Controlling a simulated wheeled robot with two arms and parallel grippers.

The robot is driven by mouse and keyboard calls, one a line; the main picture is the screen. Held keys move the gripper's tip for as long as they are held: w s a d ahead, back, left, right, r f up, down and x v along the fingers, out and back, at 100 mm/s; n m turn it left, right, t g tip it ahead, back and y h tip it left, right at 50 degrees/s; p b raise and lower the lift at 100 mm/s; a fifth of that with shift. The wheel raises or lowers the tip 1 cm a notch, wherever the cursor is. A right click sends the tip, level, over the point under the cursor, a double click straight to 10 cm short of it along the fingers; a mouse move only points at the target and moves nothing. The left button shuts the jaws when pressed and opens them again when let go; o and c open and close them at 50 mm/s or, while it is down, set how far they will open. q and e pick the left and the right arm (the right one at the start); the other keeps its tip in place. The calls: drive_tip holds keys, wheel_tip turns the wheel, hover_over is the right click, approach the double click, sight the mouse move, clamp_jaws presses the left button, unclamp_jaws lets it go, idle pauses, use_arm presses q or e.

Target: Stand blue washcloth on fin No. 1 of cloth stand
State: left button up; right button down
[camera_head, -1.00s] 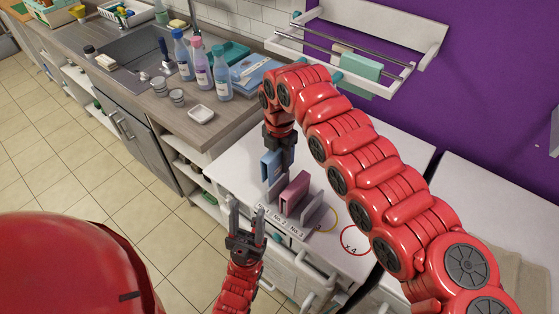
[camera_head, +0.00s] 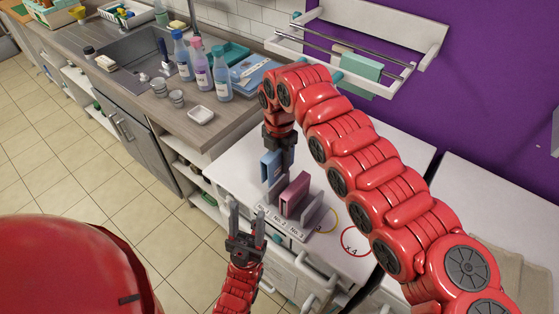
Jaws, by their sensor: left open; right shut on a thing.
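The blue washcloth (camera_head: 271,164) is upright at the left end of the cloth stand (camera_head: 281,228), by the fin labelled No. 1. My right gripper (camera_head: 284,166) points down from above and is shut on the blue washcloth; its fingertips are partly hidden. I cannot tell whether the cloth rests on the fin. A pink washcloth (camera_head: 294,193) stands by the middle fin, No. 2. The grey fin at No. 3 (camera_head: 312,211) looks bare. My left gripper (camera_head: 246,222) is open and empty, just in front of the stand's left end.
The stand is on a white cabinet top (camera_head: 228,169). A red ring marked x4 (camera_head: 354,241) and a yellow ring (camera_head: 328,219) lie to its right. Bottles (camera_head: 202,70) and a soap dish (camera_head: 201,115) stand on the counter behind left. A wall rack (camera_head: 357,62) holds a green cloth.

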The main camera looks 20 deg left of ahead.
sight(279, 183)
drive_tip(key=shift+f+b, duration=3)
drive_tip(key=shift+f, duration=2.1)
drive_tip(key=shift+c, duration=2.3)
unclamp_jaws()
drive_tip(key=shift+r, duration=0.15)
wheel_tip(279, 183, up, 9)
drive_tip(key=shift+w+a+f+b, duration=0.1)
drive_tip(key=shift+b, duration=0.95)
wheel_tip(279, 183, up, 8)
drive_tip(key=shift+r, duration=0.2)
